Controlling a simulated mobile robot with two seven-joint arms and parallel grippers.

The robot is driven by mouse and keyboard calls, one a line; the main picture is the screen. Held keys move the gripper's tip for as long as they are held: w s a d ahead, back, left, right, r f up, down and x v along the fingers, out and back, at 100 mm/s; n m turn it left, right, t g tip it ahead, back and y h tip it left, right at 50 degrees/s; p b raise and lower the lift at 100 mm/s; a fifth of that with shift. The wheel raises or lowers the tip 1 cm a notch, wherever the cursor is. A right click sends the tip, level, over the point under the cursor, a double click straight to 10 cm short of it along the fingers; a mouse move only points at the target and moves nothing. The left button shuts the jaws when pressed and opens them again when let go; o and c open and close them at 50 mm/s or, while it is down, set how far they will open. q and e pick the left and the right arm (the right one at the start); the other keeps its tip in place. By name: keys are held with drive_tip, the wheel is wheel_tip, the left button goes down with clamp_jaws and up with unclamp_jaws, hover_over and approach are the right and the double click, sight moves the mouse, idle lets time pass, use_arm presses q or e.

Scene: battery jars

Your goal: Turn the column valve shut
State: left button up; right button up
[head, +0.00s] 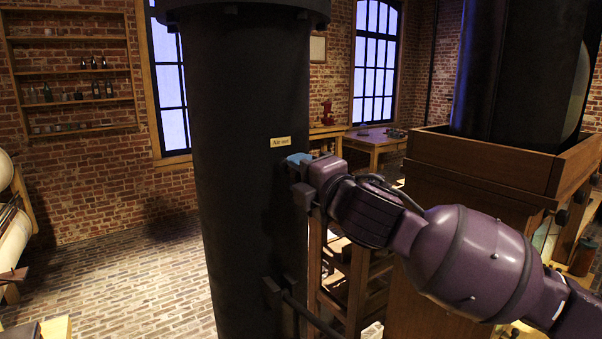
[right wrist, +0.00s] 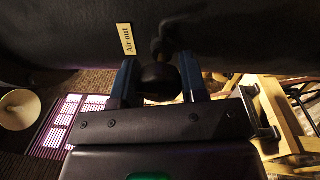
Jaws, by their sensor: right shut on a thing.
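The tall black column (head: 240,150) stands in the middle of the head view and carries a small brass-coloured label reading "Air out" (head: 280,142). My right gripper (head: 300,162) reaches in from the right and meets the column's right side just below the label. In the right wrist view, the dark rounded valve handle (right wrist: 160,79) sits between the blue fingers of my right gripper (right wrist: 158,84), which is shut on it. A short dark stem joins the handle to the column. In the head view my gripper hides the handle. My left gripper is not in view.
A pipe bracket (head: 272,291) sticks out low on the column. A wooden cabinet (head: 440,230) with a dark cylinder on top stands close on the right, behind my arm. A wooden table (head: 374,140) is at the back. The brick floor (head: 130,260) to the left is largely clear.

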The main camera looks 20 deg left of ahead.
drive_tip(key=shift+r, duration=0.1)
idle(0.3)
drive_tip(key=o, duration=0.9)
drive_tip(key=b+v, duration=0.2)
drive_tip(key=v, duration=0.8)
drive_tip(key=shift+s+d, duration=0.2)
drive_tip(key=shift+d, duration=0.15)
